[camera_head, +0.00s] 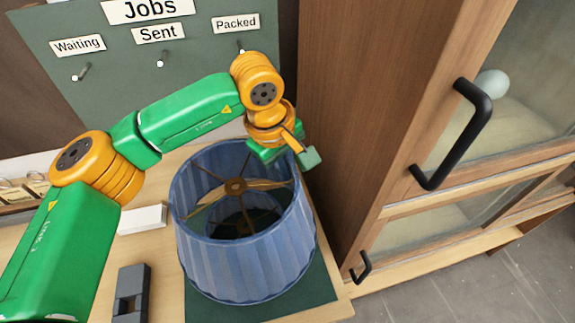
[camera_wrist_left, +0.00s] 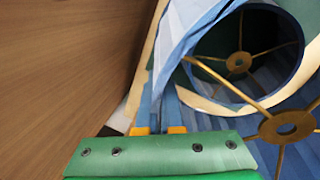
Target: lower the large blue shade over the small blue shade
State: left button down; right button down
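The large blue shade (camera_head: 245,262) is pleated, with brass spokes and a hub at its open top. It stands about upright over the green mat; I cannot tell whether its lower rim touches the mat. My left gripper (camera_head: 293,153) is at its right upper rim. In the left wrist view the left gripper (camera_wrist_left: 159,130) has the large shade's wall (camera_wrist_left: 157,105) between its fingertips and looks shut on it. The small blue shade (camera_wrist_left: 294,45) shows inside the large one, with its own brass spokes; its lower part is hidden. My right gripper is not in view.
A wooden cabinet (camera_head: 340,100) with black handles stands close to the right of the shade. A green mat (camera_head: 310,300) lies on the table. A white block (camera_head: 142,219) and a dark grey block (camera_head: 131,292) are left of the shade. A jobs board (camera_head: 110,70) is behind.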

pick_arm(q)
jog(key=b+x, duration=0.2)
jog(key=x, duration=0.1)
jog(key=s+a+b+x, duration=0.1)
jog(key=b+x, duration=0.1)
jog(key=x, duration=0.1)
jog(key=b+x, duration=0.3)
jog(key=shift+s+a+f, duration=0.2)
jog(key=shift+a, duration=0.15)
jog(key=shift+r, duration=0.1)
jog(key=c, duration=1)
grip_release()
jog(key=shift+r, duration=0.1)
